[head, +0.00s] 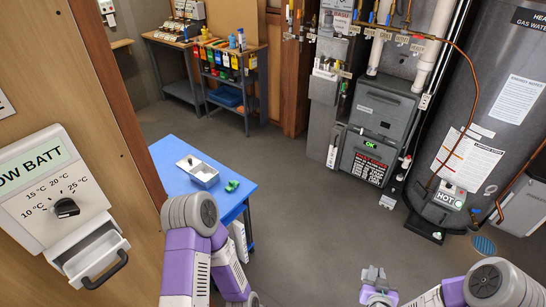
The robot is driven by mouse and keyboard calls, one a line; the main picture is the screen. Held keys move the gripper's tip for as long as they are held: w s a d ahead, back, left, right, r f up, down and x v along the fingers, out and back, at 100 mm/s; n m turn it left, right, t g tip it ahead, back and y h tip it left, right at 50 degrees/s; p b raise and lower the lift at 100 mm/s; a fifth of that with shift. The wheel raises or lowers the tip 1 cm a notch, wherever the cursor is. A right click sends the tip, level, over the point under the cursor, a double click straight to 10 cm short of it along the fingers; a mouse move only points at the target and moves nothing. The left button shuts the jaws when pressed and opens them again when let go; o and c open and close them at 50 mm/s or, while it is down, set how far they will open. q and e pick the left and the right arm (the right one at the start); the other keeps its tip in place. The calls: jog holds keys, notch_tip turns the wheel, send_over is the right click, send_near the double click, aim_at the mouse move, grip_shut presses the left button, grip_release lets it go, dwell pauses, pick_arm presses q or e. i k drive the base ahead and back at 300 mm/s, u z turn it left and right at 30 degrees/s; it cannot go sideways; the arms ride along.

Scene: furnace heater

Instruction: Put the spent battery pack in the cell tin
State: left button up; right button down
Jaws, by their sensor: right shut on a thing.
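My right gripper (375,273) is low in the head view, right of the middle, over the floor. It is shut on a small grey thing that I take to be the spent battery pack; its shape is hard to tell from the fingers. An open metal tin (205,176), which looks like the cell tin, stands on the blue table (173,150), well up and left of my right gripper. The thermostat (40,190) on the left reads LOW BATT. Its drawer (92,253) is pulled out and looks empty. My left arm shows, but its gripper is out of frame.
A small green thing (233,186) lies on the table near the tin. The furnace (380,120) and a grey water heater tank (470,110) stand at the back right. A shelf rack (228,85) stands at the back left. The floor (290,210) between is clear.

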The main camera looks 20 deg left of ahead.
aim_at(209, 176)
jog(key=i, duration=2.95)
jog(key=u, duration=3.95)
jog(key=i, duration=0.5)
jog(key=u, duration=0.05)
